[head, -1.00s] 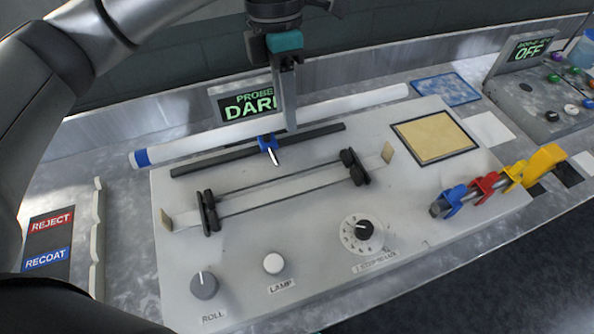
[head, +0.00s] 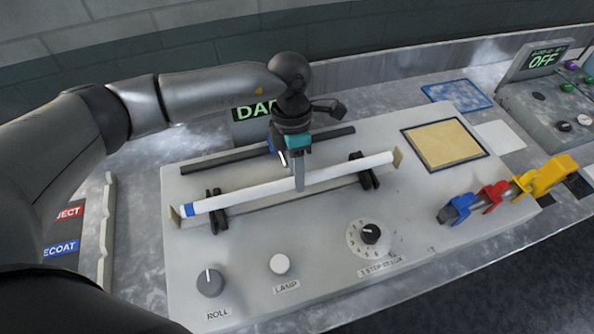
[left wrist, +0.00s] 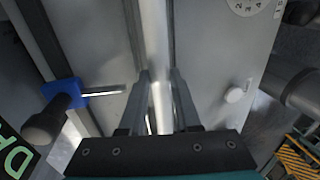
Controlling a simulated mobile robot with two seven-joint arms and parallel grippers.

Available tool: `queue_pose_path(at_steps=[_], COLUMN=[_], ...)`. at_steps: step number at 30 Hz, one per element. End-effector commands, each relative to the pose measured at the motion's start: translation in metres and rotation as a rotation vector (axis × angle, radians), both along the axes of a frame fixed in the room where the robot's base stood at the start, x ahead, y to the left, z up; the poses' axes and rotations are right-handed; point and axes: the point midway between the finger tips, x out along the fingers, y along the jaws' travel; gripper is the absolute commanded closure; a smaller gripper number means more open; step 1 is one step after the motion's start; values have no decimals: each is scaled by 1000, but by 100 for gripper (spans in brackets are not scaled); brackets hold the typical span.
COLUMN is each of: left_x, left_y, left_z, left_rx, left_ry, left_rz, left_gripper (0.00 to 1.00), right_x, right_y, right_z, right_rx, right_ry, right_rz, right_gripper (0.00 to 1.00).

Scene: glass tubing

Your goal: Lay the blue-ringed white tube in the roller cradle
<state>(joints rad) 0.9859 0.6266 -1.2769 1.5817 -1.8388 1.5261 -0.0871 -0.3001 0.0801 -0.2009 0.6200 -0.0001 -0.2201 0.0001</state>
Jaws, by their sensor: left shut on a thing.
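The white tube (head: 245,197) with a blue ring near its left end lies lengthwise along the roller cradle (head: 217,221) in the head view. It spans from the left rollers to the right rollers (head: 368,170). My left gripper (head: 299,183) points down and is shut on the tube near its middle. In the left wrist view the tube (left wrist: 155,45) runs between the two fingers (left wrist: 160,105). Whether the tube rests fully on the rollers cannot be told. My right gripper is not in view.
A dark rail (head: 225,158) with a blue slider runs behind the cradle. ROLL (head: 210,282) and LAMP (head: 280,264) knobs and a numbered dial (head: 370,234) are in front. Coloured clips (head: 492,196) stand at right. A tan pad (head: 444,143) lies at back right.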

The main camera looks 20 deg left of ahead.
Motion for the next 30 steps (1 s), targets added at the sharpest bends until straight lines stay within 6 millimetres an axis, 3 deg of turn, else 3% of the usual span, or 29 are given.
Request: queue_pose_path(at_steps=[9,10,18,26,30], left_x=[1,1,1,1,3], left_y=[0,0,0,0,1], left_z=[-3,-3,-2,-1,10], left_rx=[-1,-1,-1,-1,-3], left_ry=[-2,-2,-2,-2,-5], left_rz=[-1,-1,-1,-1,0], left_gripper=[100,68,39,39,39], right_x=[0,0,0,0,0], right_y=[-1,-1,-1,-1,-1], right_z=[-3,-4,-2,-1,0], right_rx=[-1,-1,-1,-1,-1], right_ry=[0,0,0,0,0], right_rz=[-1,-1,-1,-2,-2], right_gripper=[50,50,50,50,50])
